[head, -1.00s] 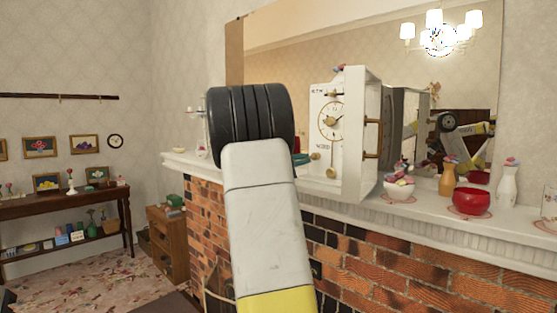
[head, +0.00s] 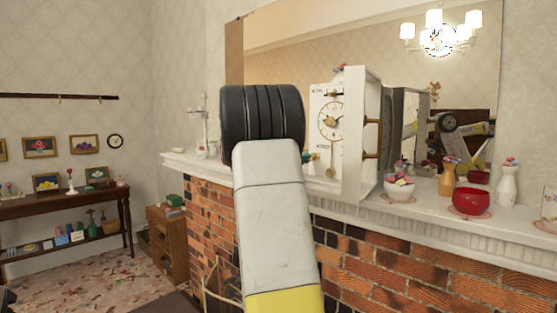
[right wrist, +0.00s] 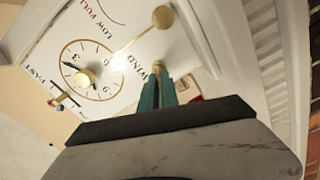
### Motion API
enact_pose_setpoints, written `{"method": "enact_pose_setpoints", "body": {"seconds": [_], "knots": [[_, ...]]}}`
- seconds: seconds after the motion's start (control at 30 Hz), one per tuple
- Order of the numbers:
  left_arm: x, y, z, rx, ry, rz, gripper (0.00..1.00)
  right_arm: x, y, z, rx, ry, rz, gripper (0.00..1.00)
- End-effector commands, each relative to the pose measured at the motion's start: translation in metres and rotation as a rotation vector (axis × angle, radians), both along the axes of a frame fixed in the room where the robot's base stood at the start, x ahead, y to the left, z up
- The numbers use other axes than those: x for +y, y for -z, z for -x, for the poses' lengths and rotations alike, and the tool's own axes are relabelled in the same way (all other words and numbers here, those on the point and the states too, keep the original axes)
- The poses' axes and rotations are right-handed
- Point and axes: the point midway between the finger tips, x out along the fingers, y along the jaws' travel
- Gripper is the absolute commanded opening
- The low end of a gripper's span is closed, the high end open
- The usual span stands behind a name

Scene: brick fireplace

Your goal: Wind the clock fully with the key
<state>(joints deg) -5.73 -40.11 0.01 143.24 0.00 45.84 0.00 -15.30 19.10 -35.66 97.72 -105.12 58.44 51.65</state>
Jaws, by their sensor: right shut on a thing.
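The white clock (head: 325,120) stands on the mantel with its front panel swung open; its round dial and hands show. In the right wrist view the clock face (right wrist: 122,75) appears turned over, with "WIND", "LOW" and "FULL" lettering and a brass rod with a round end (right wrist: 163,17). My right gripper (right wrist: 157,88) has its teal fingers shut on a small brass piece, the key (right wrist: 157,68), at the clock face beside "WIND". I cannot tell how deep the key sits.
A large mirror (head: 300,62) stands behind. A side table (head: 60,203) is at the far left.

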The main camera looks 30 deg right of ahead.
Motion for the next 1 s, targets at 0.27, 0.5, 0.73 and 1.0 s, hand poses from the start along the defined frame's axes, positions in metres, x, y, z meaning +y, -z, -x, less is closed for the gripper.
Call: {"method": "enact_pose_setpoints", "body": {"seconds": [0.27,0.5,0.73,1.0], "knots": [[0.0000,0.0000,0.0000,0.000,0.000,0.000,0.52,-0.0036,0.0013,0.0027,-0.012,0.008,-0.005,0.00],[0.0000,0.0000,0.0000,0.000,0.000,0.000,0.52,-0.0045,0.0008,0.0026,-0.237,0.008,-0.070,0.00],[0.0000,0.0000,0.0000,0.000,0.000,0.000,0.52,-0.0038,0.0003,0.0017,-0.396,0.005,-0.115,0.00],[0.0000,0.0000,0.0000,0.000,0.000,0.000,0.52,-0.0036,0.0001,0.0013,-0.413,0.004,-0.120,0.00]]}}
